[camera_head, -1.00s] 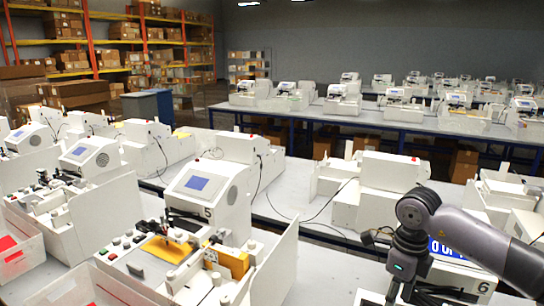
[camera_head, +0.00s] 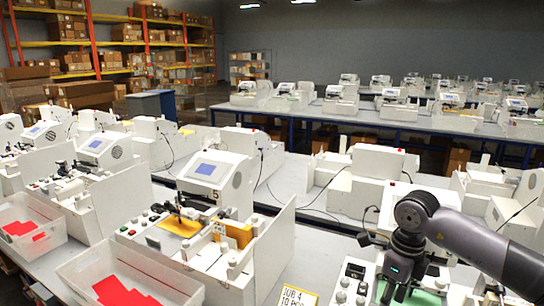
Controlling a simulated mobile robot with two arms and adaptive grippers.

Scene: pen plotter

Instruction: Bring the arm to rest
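My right arm enters from the right edge in the head view, with a dark grey link and a round black joint. Its gripper (camera_head: 394,289) points down at the bottom, over or in front of a white machine (camera_head: 350,285) with a green panel. The fingers are dark and partly cut off by the lower edge; I cannot tell how far apart they are. Nothing clearly shows held in them. My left gripper is not in view.
The machine marked 5 (camera_head: 208,170) stands left of the arm, with a yellow piece (camera_head: 180,226) on its bed. A clear bin (camera_head: 165,275) of red sheets is in front. A yellow job card (camera_head: 297,296) is near the gripper. More machines fill the tables behind.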

